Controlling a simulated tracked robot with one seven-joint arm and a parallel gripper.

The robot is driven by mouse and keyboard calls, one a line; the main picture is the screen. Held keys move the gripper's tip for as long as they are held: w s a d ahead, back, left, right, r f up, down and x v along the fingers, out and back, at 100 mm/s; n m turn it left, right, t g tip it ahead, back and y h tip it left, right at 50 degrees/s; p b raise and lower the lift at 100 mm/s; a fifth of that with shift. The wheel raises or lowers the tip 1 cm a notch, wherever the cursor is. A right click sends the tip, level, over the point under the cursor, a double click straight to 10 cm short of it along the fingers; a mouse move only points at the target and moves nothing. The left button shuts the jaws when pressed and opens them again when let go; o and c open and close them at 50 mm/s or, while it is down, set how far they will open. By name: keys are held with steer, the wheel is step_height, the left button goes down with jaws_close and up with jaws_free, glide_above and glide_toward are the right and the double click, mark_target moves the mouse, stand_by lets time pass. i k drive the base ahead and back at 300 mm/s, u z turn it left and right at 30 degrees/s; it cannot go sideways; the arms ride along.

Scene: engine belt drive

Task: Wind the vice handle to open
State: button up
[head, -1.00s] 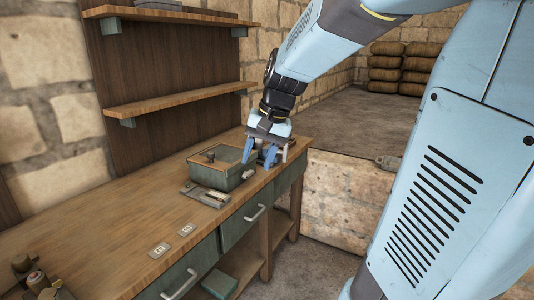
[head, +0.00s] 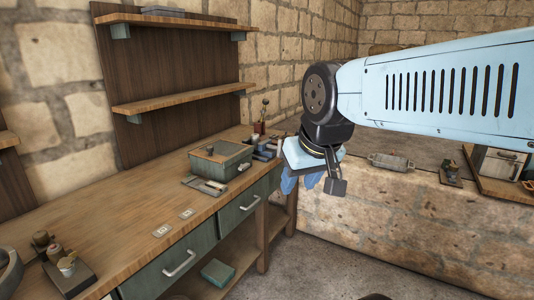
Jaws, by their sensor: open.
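A small dark metal fixture that looks like the vice (head: 265,147) stands at the far right end of the wooden workbench, just behind and right of a green box. It is small and partly covered by nearby items, so I cannot make out its handle or how far its jaws are apart.
The green lidded box (head: 220,160) sits on the workbench (head: 120,215), with a grey tool tray (head: 205,186) before it. Two small labelled plates lie further forward. A dark tray with small pots (head: 68,268) is at the lower left. A stone ledge (head: 400,215) runs along the right.

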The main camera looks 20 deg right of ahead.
mark_target(279, 147)
steer(key=z, duration=0.35)
steer(key=i, duration=1.25)
steer(key=u, duration=0.35)
